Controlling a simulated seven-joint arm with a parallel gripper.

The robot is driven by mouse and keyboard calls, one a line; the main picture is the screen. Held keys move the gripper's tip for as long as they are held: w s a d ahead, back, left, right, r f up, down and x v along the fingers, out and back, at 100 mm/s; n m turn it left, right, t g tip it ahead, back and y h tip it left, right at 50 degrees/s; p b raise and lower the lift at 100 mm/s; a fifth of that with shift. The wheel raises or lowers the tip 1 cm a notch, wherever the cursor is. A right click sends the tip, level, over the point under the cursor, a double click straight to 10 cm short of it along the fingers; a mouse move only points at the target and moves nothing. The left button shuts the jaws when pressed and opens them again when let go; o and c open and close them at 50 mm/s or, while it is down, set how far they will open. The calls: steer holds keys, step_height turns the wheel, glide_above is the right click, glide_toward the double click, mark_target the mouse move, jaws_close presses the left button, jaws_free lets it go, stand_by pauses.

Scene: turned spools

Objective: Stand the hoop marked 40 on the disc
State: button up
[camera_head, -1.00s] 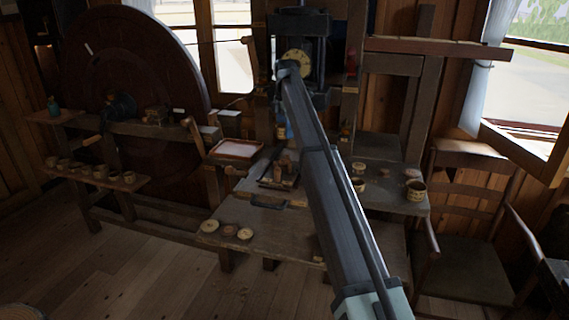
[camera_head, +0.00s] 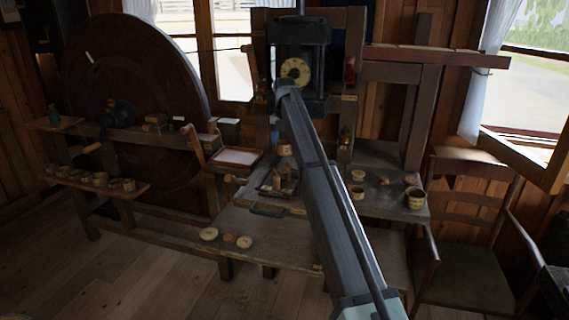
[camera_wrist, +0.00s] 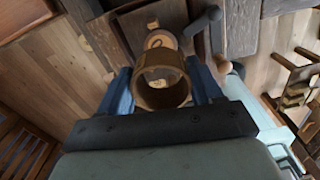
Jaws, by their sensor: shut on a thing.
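In the wrist view my gripper (camera_wrist: 161,76) has its two blue fingers on either side of a brown wooden hoop (camera_wrist: 163,100). It is shut on this hoop, and I look in through its open round mouth. I cannot read a number on it. Just past the hoop in the picture is a pale round disc (camera_wrist: 159,38) with a dark mark, on a brown board; I cannot tell the gap between hoop and disc. In the head view my arm crosses the middle, and the fingers and held hoop cannot be made out.
Pale round pieces (camera_head: 209,234) lie on the low bench (camera_head: 285,240). A cup-like piece (camera_head: 415,198) and smaller ones stand on the right shelf. Several small cups (camera_head: 100,179) line the left shelf. A chair (camera_head: 465,205) stands at the right, a large wheel (camera_head: 140,90) at the left.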

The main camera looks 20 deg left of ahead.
mark_target(285, 169)
steer(key=shift+f, duration=3.45)
steer(key=shift+f, duration=0.25)
steer(key=o, duration=1)
step_height(285, 169, up, 13)
steer(key=shift+f, duration=0.2)
